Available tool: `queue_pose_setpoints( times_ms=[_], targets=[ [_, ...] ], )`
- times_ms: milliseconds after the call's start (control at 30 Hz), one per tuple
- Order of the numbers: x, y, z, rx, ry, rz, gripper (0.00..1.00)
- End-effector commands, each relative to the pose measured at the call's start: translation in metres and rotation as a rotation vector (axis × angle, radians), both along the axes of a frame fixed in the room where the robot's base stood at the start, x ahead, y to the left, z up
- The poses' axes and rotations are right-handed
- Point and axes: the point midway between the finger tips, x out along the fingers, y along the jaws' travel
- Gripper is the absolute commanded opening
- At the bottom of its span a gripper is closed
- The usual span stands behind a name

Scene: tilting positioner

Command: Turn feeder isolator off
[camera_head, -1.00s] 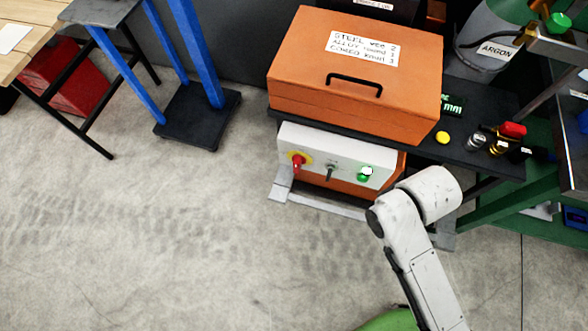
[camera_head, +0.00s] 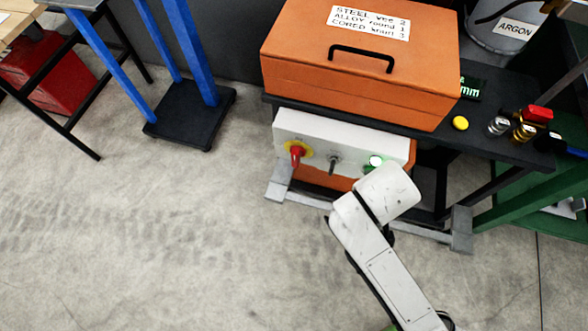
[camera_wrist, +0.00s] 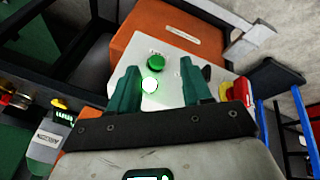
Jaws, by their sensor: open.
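A white control panel (camera_head: 315,140) faces forward below an orange case. From left it bears a red handle on a yellow plate (camera_head: 296,155), a black lever switch (camera_head: 334,163) and a lit green-white lamp (camera_head: 376,161). Its labels are too small to tell which is the feeder isolator. In the wrist view my gripper (camera_wrist: 160,72) is open and empty, its green fingers before the panel, framing a green button (camera_wrist: 156,62) and the lit lamp (camera_wrist: 149,85). The red handle (camera_wrist: 240,92) lies right of the fingers, partly hidden. My arm hides the gripper in the head view.
The orange case (camera_head: 365,65) stands on a dark bench with a yellow button (camera_head: 460,123) and small fittings to its right. Grey base feet (camera_head: 280,180) stick out below the panel. A blue-legged stand (camera_head: 190,120) is at the left. The floor in front is clear.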

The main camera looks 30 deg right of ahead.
Motion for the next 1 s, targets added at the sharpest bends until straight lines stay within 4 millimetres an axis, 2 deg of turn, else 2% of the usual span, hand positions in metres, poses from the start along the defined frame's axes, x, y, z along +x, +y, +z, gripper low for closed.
queue_pose_setpoints(
  times_ms=[33, 100, 367, 567, 767, 1000],
  targets=[
    [0.010, 0.002, -0.023, -0.033, -0.030, -0.014, 0.49],
    [0.022, 0.004, -0.033, -0.080, -0.076, -0.042, 0.49],
    [0.064, 0.019, -0.062, -0.233, -0.280, -0.127, 0.49],
    [0.090, 0.041, -0.077, -0.321, -0.461, -0.176, 0.49],
    [0.110, 0.072, -0.090, -0.386, -0.662, -0.209, 0.49],
    [0.124, 0.120, -0.101, -0.428, -0.936, -0.234, 0.49]
  ],
)
